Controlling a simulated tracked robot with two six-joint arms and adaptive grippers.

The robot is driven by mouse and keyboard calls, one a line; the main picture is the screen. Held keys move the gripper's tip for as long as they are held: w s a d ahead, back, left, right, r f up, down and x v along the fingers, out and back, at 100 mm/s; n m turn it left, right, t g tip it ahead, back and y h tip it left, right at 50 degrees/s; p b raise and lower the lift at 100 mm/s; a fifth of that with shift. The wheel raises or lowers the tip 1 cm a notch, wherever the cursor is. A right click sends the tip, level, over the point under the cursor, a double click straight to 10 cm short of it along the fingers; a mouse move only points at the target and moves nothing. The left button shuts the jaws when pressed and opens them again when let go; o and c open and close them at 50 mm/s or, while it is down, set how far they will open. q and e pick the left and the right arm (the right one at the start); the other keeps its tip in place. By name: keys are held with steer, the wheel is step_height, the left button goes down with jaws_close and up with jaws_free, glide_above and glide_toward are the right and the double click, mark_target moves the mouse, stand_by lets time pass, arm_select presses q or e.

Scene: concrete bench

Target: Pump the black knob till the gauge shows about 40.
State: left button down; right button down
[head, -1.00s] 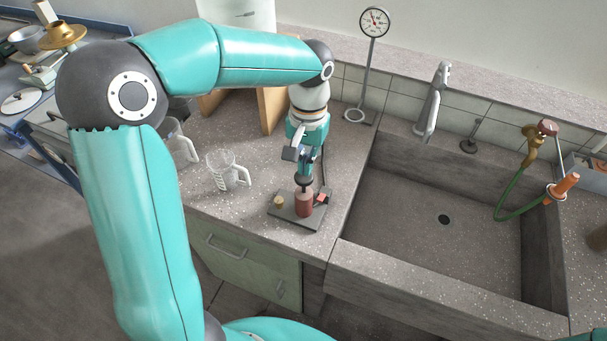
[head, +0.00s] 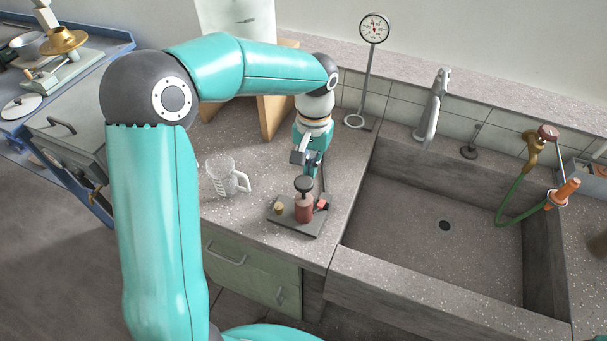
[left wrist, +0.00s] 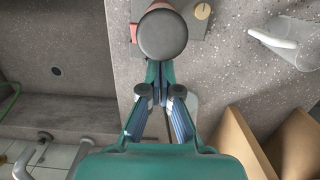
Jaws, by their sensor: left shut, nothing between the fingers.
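The black knob (head: 304,184) tops a reddish pump cylinder (head: 304,210), which stands on a dark base plate (head: 285,217) on the counter. My left gripper (head: 311,168) is shut and empty, just behind the knob and apart from it as far as I can tell. In the left wrist view the round knob (left wrist: 162,36) lies just past the closed fingertips (left wrist: 158,72). The round gauge (head: 375,28) stands on a post at the back; its needle points roughly upward, and its numerals are too small to read. My right gripper is out of view.
A clear measuring jug (head: 223,178) stands left of the pump. A wooden stand (head: 272,115) is behind it. The sink (head: 430,225) with a tap (head: 434,105) is on the right. The counter edge lies just in front of the pump.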

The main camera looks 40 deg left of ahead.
arm_select(q)
steer(key=shift+s, duration=0.1)
step_height(320, 180, up, 12)
steer(key=w, duration=0.1)
steer(key=shift+a, duration=0.15)
stand_by(0.5)
steer(key=shift+f, duration=0.15)
stand_by(1.1)
